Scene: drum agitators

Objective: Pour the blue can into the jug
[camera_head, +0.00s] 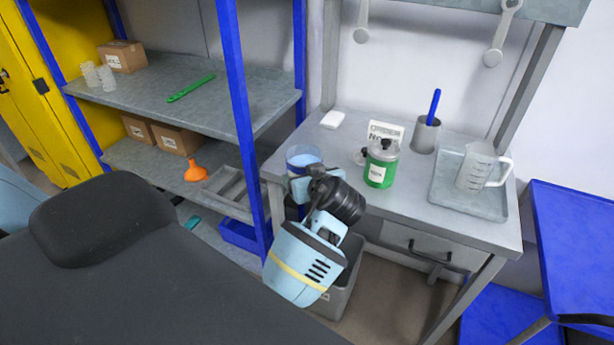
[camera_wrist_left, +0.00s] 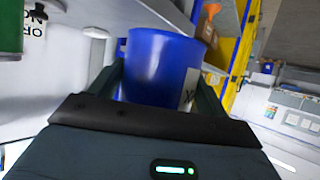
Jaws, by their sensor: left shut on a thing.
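The blue can (camera_head: 303,157) is at the left end of the workbench, partly hidden by my left gripper (camera_head: 312,176). Its open top shows pale contents. In the left wrist view the blue can (camera_wrist_left: 160,66) is between the fingers of my left gripper (camera_wrist_left: 158,90), which is shut on it. The can looks about upright; I cannot tell whether it touches the bench. The clear jug (camera_head: 475,167) with a handle stands upright on a grey tray (camera_head: 450,203) at the bench's right end. My right gripper is not in view.
A green can (camera_head: 380,165) stands between the blue can and the jug, before a small sign (camera_head: 386,130). A grey cup (camera_head: 426,137) with a blue-handled tool stands behind. A blue shelf post (camera_head: 236,95) is close left of my gripper. The front middle of the bench (camera_head: 405,198) is clear.

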